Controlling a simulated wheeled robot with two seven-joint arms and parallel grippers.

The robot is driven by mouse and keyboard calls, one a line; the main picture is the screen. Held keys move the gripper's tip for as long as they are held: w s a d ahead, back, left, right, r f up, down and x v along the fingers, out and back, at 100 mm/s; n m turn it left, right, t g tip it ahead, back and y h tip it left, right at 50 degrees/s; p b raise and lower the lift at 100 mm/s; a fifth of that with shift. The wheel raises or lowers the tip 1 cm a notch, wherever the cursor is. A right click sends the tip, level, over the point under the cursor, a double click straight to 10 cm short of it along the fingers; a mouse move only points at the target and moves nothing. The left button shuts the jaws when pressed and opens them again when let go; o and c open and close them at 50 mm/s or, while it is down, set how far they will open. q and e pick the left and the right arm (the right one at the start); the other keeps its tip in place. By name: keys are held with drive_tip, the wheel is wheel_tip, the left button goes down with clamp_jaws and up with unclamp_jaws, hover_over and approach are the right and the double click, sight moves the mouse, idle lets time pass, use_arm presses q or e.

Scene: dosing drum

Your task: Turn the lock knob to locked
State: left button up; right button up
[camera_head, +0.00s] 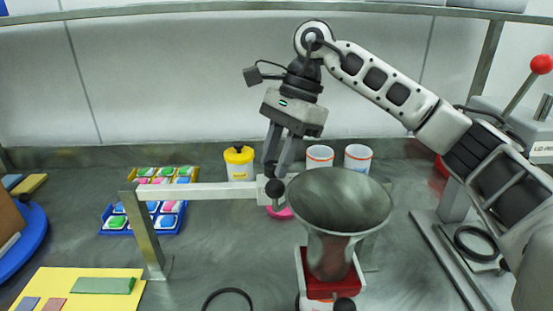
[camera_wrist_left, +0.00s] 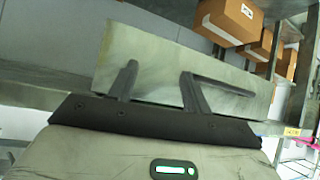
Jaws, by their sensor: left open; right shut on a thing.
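The black knob (camera_head: 275,188) sits on a pale block (camera_head: 262,188) at the right end of a grey horizontal bar, beside the metal funnel (camera_head: 340,205). My right gripper (camera_head: 277,174) points down from above, with its two dark fingers closed on the knob. The fingers hide part of the knob, and its locked or unlocked setting cannot be read. A second dark knob (camera_head: 345,304) shows at the bottom edge, below the red part under the funnel. My left gripper (camera_wrist_left: 158,72) shows only in the left wrist view, open, with nothing visible between its fingers.
Blue and yellow trays (camera_head: 107,219) of coloured pieces stand left of the bar. A yellow-lidded jar (camera_head: 239,163) and two white cups (camera_head: 319,156) stand behind. A yellow mat (camera_head: 55,282) lies front left. A red-knobbed lever (camera_head: 541,64) is at right. Cardboard boxes (camera_wrist_left: 233,18) show in the left wrist view.

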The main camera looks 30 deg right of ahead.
drive_tip(key=m+t+b, duration=0.1)
drive_tip(key=m, duration=0.3)
drive_tip(key=shift+s+m+t+b, duration=0.15)
drive_tip(key=shift+m+t+b, duration=0.15)
drive_tip(key=shift+t+b, duration=0.1)
drive_tip(key=m+t+b, duration=0.1)
drive_tip(key=m, duration=0.2)
drive_tip(key=shift+s+m+h, duration=0.1)
drive_tip(key=shift+m+h, duration=0.2)
drive_tip(key=m+t+h, duration=0.1)
drive_tip(key=m, duration=0.2)
drive_tip(key=shift+s+a+m+b, duration=0.1)
drive_tip(key=shift+a+m+b, duration=0.05)
drive_tip(key=shift+m+b, duration=0.2)
drive_tip(key=shift+a+m+t+h+b, duration=0.1)
drive_tip(key=shift+m+t+h+b, duration=0.35)
drive_tip(key=shift+m, duration=1.2)
drive_tip(key=shift+r+h, duration=0.1)
drive_tip(key=shift+h, duration=0.15)
drive_tip(key=o, duration=1)
drive_tip(key=p+v, duration=0.2)
drive_tip(key=v, duration=1.4)
drive_tip(key=shift+s+p, duration=0.1)
drive_tip(key=shift+p, duration=0.2)
